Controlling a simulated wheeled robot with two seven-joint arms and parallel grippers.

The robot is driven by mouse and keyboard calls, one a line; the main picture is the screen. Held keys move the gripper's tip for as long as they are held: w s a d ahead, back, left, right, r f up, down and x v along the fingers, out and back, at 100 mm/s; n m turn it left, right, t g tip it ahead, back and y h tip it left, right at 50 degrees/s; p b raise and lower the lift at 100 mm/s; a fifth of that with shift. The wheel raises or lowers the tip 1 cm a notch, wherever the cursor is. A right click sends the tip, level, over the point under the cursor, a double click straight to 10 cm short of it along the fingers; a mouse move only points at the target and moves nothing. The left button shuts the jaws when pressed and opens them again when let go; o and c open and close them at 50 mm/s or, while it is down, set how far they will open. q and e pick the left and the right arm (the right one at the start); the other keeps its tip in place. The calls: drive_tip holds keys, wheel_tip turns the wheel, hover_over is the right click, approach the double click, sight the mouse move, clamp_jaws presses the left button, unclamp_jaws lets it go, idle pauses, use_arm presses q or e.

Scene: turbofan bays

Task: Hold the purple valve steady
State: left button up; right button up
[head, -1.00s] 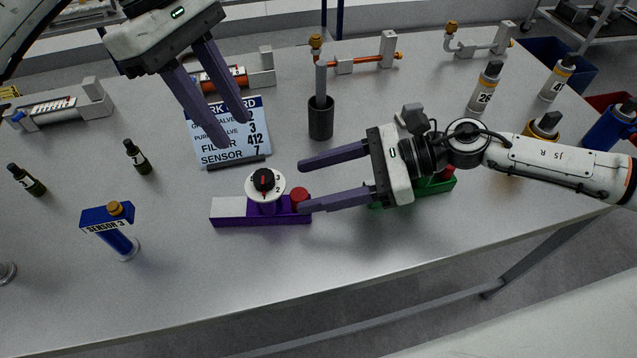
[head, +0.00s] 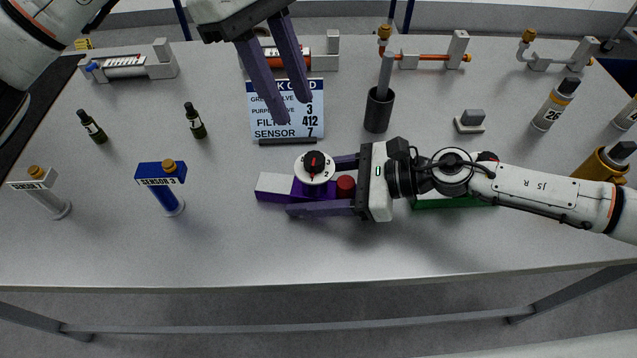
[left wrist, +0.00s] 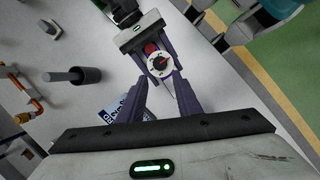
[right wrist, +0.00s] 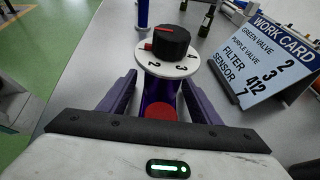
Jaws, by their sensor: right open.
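The purple valve (head: 314,176) stands on the table, with a white numbered dial, a black knob with a red mark, a red button and a pale block at its left end. My right gripper (head: 315,186) is open, with one finger on each side of the valve. In the right wrist view the valve's dial (right wrist: 168,67) rises between the spread fingers. I cannot tell whether they touch it. My left gripper (head: 291,111) is open and empty, above and behind the valve, in front of the work card (head: 262,124). The card's purple valve line reads 3.
The green valve (head: 455,203) is mostly hidden behind my right arm. A dark cup (head: 379,112) with a grey rod stands behind the right gripper. Sensor 3 (head: 163,186) and small dark bottles (head: 195,122) stand to the left. The table's front strip is clear.

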sight(314, 158)
drive_tip(key=c, duration=1.4)
use_arm(q)
drive_tip(key=o, duration=0.4)
drive_tip(key=shift+d+r, duration=0.1)
drive_tip(key=shift+c, duration=0.2)
drive_tip(key=s+d+r+m+t+y, duration=0.2)
drive_tip(key=s+d+y, duration=0.1)
drive_tip(key=f, duration=1.1)
drive_tip(key=shift+w+f, duration=0.2)
drive_tip(key=shift+w, duration=0.05)
drive_tip(key=c, duration=1.1)
